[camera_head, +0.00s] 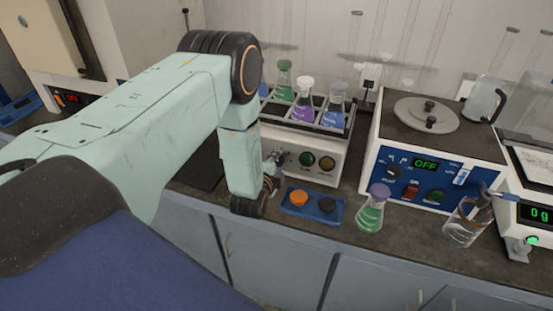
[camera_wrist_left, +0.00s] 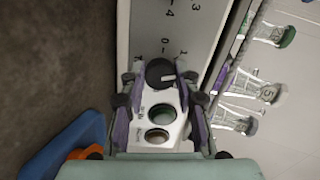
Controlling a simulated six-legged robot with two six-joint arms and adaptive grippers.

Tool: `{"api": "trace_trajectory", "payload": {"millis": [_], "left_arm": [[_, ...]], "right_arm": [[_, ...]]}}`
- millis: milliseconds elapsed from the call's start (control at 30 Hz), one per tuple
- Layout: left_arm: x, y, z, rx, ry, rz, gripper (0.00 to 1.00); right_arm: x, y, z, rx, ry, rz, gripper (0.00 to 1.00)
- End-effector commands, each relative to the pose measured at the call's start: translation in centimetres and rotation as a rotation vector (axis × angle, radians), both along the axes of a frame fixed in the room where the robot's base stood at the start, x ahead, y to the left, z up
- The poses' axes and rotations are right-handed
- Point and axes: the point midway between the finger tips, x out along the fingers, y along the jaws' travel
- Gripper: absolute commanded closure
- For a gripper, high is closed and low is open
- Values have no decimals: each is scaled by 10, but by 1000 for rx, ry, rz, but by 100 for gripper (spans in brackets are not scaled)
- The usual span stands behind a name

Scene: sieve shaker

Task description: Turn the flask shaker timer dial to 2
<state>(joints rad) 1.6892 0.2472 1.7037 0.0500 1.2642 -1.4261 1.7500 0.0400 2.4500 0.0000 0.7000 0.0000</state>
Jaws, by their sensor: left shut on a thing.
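The flask shaker (camera_head: 318,172) is a white box with a rack of coloured flasks on top. Its timer dial (camera_wrist_left: 160,72) is a dark round knob with a white mark, seen between the fingers in the left wrist view. The mark points roughly right there; the number it meets is not readable. My left gripper (camera_head: 272,172) is shut on the dial at the left end of the shaker's front, hiding the dial in the head view. A green button (camera_head: 307,158) and an amber button (camera_head: 327,163) sit beside it. My right gripper is not in view.
A blue tray (camera_head: 313,217) with an orange and a black stopper lies in front of the shaker. A purple-stoppered flask (camera_head: 371,208) with green liquid stands nearby. A hot plate unit (camera_head: 438,150) reading OFF and a balance (camera_head: 533,213) stand right.

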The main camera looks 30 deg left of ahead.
Motion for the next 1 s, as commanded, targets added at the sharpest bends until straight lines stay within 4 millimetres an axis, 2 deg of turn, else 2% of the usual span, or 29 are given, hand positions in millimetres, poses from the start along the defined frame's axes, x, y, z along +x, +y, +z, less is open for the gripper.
{"api": "trace_trajectory", "payload": {"millis": [400, 1000], "left_arm": [[1, 0, 2, 245, 57, -93, 100], [1, 0, 1, 318, 74, -120, 100]], "right_arm": [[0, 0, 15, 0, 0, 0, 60], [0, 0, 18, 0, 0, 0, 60]]}}
